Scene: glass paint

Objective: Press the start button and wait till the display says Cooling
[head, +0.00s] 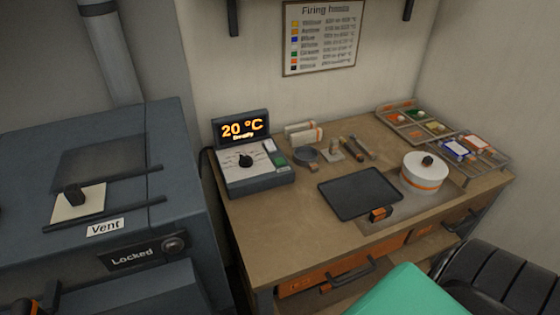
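The controller (253,178) sits at the left end of the wooden table. Its tilted display (241,128) shows "20 °C" in orange, with a smaller word below that looks like "Ready". The controller's face has a black knob (245,160) on a dial. A green button (281,160), probably the start button, is at its right side, below a small pale switch (269,145). Nothing covers the controller. Neither of my grippers can be made out in the head view, and nothing is touching the buttons.
The grey kiln (190,215) stands left of the table, with "Vent" and "Locked" labels. On the table (255,235) are a dark tray (362,193), a white lidded pot (425,173), small tools and paint trays (413,122). Bare table lies in front of the controller.

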